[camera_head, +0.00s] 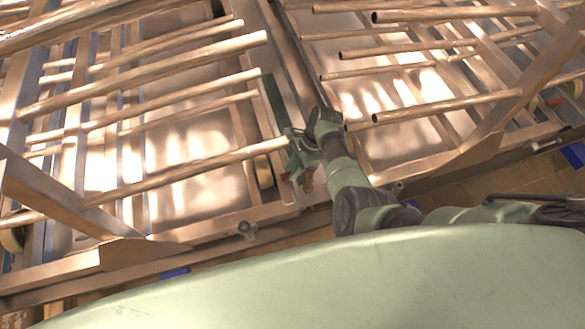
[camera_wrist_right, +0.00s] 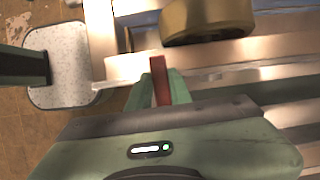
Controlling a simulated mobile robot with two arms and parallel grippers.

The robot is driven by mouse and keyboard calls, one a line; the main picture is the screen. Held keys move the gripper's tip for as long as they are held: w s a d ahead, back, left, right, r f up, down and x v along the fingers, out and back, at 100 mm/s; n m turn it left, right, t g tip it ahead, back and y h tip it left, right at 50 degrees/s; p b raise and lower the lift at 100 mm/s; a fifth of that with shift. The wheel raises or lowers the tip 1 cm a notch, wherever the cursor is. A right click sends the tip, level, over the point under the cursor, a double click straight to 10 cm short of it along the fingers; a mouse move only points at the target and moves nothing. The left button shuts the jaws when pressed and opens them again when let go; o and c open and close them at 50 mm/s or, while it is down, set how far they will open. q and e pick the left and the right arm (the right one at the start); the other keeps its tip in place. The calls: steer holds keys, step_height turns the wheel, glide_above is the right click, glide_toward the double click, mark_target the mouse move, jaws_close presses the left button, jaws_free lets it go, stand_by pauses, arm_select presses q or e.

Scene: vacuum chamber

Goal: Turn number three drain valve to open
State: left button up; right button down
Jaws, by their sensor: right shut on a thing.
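A red valve handle (camera_wrist_right: 159,80) stands between the two green fingers of my right gripper (camera_wrist_right: 161,84) in the right wrist view. The fingers are shut on it. In the head view, my right gripper (camera_head: 301,176) reaches down at the gap between two metal racks, and a small reddish part of the handle (camera_head: 307,184) shows at its tip. The valve body is mostly hidden and no number can be read on it. My left gripper is not in view.
Copper-coloured racks with long tubes stand to the left (camera_head: 190,150) and right (camera_head: 430,100) of the arm. A yellowish roller (camera_wrist_right: 206,20) lies just beyond the handle in the wrist view. Tiled floor (camera_head: 500,182) shows at the right.

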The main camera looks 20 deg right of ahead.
steer(key=shift+s+n+g, duration=0.3)
steer(key=shift+s+n, duration=0.1)
steer(key=shift+n, duration=0.3)
steer(key=n, duration=0.1)
steer(key=s+n+g, duration=0.1)
steer(key=shift+d+n+p, duration=0.2)
steer(key=shift+n+p, duration=0.1)
steer(key=shift+p, duration=0.05)
steer(key=s+d+n+g+h, duration=0.2)
steer(key=s+d+n+h, duration=0.2)
steer(key=n, duration=0.9)
steer(key=shift+d+n+g+h, duration=0.4)
steer(key=shift+d, duration=0.5)
steer(key=c, duration=1.3)
jaws_free()
